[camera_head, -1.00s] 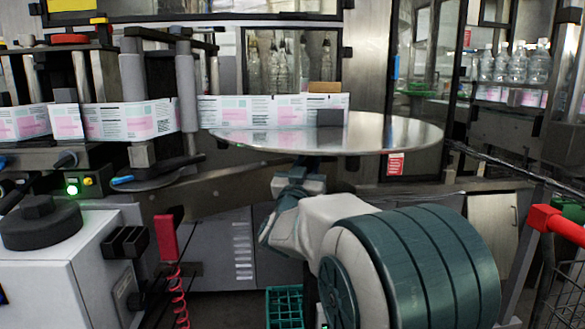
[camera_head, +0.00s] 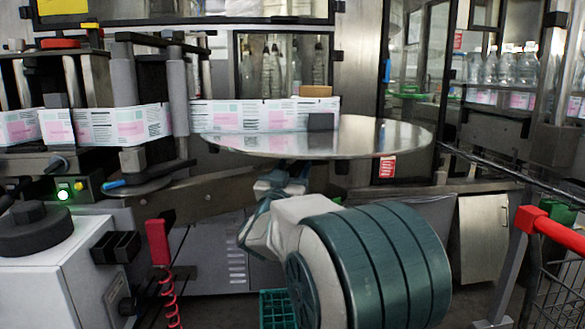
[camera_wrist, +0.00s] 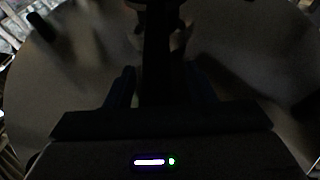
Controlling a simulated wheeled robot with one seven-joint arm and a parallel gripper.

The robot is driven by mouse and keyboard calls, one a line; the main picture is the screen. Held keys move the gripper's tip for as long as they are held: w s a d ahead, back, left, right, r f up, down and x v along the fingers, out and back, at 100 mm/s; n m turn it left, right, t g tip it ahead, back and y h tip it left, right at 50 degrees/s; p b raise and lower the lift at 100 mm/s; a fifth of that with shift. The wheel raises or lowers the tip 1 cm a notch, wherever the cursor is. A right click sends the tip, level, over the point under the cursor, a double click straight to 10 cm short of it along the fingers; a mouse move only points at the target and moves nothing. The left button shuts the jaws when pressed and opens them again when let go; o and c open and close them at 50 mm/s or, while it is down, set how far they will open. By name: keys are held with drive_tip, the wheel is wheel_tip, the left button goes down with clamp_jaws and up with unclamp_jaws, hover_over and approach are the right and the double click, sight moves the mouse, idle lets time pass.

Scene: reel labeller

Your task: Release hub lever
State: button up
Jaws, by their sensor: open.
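A large round metal reel plate (camera_head: 390,137) lies level in the middle of the head view, with a printed label web along its back edge. In the dark wrist view, the plate (camera_wrist: 60,85) fills most of the picture. A dark upright bar (camera_wrist: 155,45), perhaps the hub lever, runs from the hub area at the top centre down between my fingers. My gripper (camera_wrist: 158,75) is open, with a finger on either side of this bar; contact cannot be told. In the head view, the wrist end of my arm is just below the plate, and the plate hides the fingers.
The label web (camera_head: 260,113) runs left past grey rollers (camera_head: 178,95). A white cabinet with a black knob (camera_head: 35,228) stands at lower left, beside a red handle (camera_head: 158,242) on a coiled cord. A red-handled cart (camera_head: 550,226) is at right. A green crate (camera_head: 276,308) sits low in the middle.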

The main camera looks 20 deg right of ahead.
drive_tip(key=v, duration=1.3)
drive_tip(key=shift+s+a, duration=0.15)
drive_tip(key=shift+a, duration=0.05)
drive_tip(key=shift+f, duration=0.1)
drive_tip(key=s+a+r+n+g+y+p, duration=0.3)
drive_tip(key=a+n+y+p, duration=0.5)
drive_tip(key=y+p, duration=0.7)
drive_tip(key=s+d+r+g+p, duration=0.1)
drive_tip(key=s+d+g+p, duration=0.2)
drive_tip(key=s+g+p, duration=0.7)
drive_tip(key=s, duration=0.9)
drive_tip(key=shift+s+g, duration=0.25)
drive_tip(key=shift+g, duration=0.15)
